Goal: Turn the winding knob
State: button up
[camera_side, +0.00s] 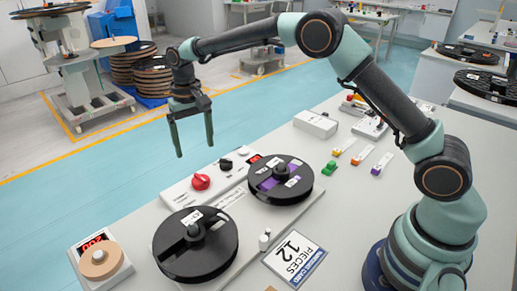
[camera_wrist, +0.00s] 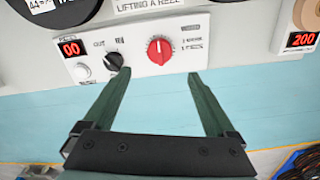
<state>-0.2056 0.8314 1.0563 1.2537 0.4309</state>
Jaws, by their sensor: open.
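A control panel (camera_side: 188,190) carries a red knob (camera_side: 200,181) and a black knob (camera_side: 226,164); I cannot read which is the winding knob. In the wrist view, the red knob (camera_wrist: 160,50) has a white pointer line near vertical and sits just beyond the gap between my fingers. The black knob (camera_wrist: 115,62) is by the left fingertip there. My gripper (camera_side: 196,150) is open and empty, fingers pointing down above the panel. In the wrist view, my gripper (camera_wrist: 159,72) has a wide gap and touches neither knob clearly.
Two black reels, one at the front (camera_side: 180,256) and one with purple film (camera_side: 291,186), lie beside the panel. A tape roll on a counter (camera_side: 99,262) stands at front left. A "12 pieces" card (camera_side: 297,255) lies on the table. Open floor lies behind the table.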

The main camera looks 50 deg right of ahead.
aim_at(200, 177)
notch_tip(200, 177, down, 11)
dwell(0.4)
jog(key=c, duration=1.4)
jog(key=shift+n, duration=0.3)
jog(key=n, duration=0.4)
jog(key=shift+n, duration=1.9)
